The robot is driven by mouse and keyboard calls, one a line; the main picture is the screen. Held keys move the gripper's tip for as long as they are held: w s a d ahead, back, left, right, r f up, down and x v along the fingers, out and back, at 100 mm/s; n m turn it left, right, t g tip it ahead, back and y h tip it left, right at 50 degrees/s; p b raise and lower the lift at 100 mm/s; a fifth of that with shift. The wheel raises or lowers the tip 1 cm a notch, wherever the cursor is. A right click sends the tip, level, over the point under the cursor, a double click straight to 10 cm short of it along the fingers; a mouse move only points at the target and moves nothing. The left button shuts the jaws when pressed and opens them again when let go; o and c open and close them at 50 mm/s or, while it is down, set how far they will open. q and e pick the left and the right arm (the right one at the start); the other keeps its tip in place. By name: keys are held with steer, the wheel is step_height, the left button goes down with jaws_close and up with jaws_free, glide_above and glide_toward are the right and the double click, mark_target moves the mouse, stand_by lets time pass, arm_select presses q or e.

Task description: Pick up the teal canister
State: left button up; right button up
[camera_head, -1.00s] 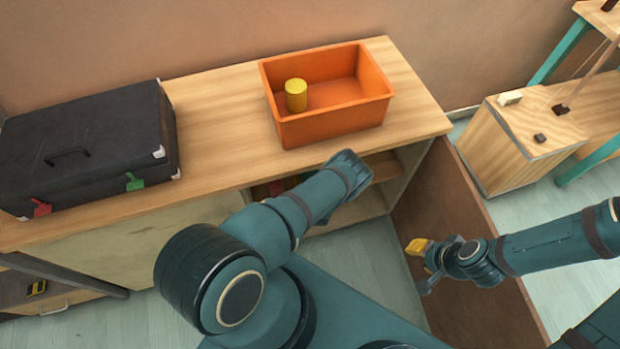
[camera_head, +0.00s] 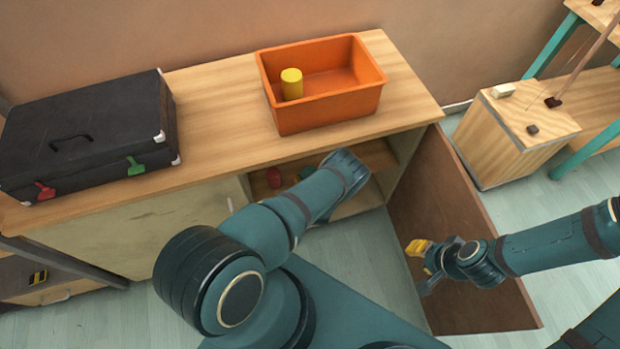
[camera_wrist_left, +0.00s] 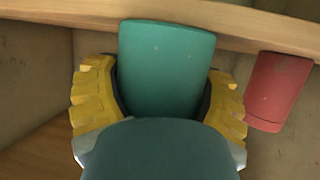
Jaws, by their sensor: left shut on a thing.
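The teal canister (camera_wrist_left: 167,65) stands out in the left wrist view, between the yellow fingers of my left gripper (camera_wrist_left: 161,88). The gripper is shut on it. My dark teal wrist part covers the canister's near end. In the head view my left arm reaches to the open cabinet under the wooden top, and its own links hide the gripper's fingers and the held canister. My right gripper (camera_head: 428,256), with a yellow finger, is in front of the brown cabinet door, far from the canister; its jaw opening is unclear.
A red canister (camera_wrist_left: 278,90) is close beside the gripper; red also shows inside the cabinet (camera_head: 274,178), near a small green patch (camera_head: 307,172). An orange bin (camera_head: 325,108) holding a yellow cylinder (camera_head: 291,84) and a black case (camera_head: 85,135) stand on the cabinet top (camera_head: 215,95).

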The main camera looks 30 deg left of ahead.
arm_select(q)
steer(key=o, duration=1.2)
steer(key=v, duration=1.2)
steer(key=shift+a, duration=0.1)
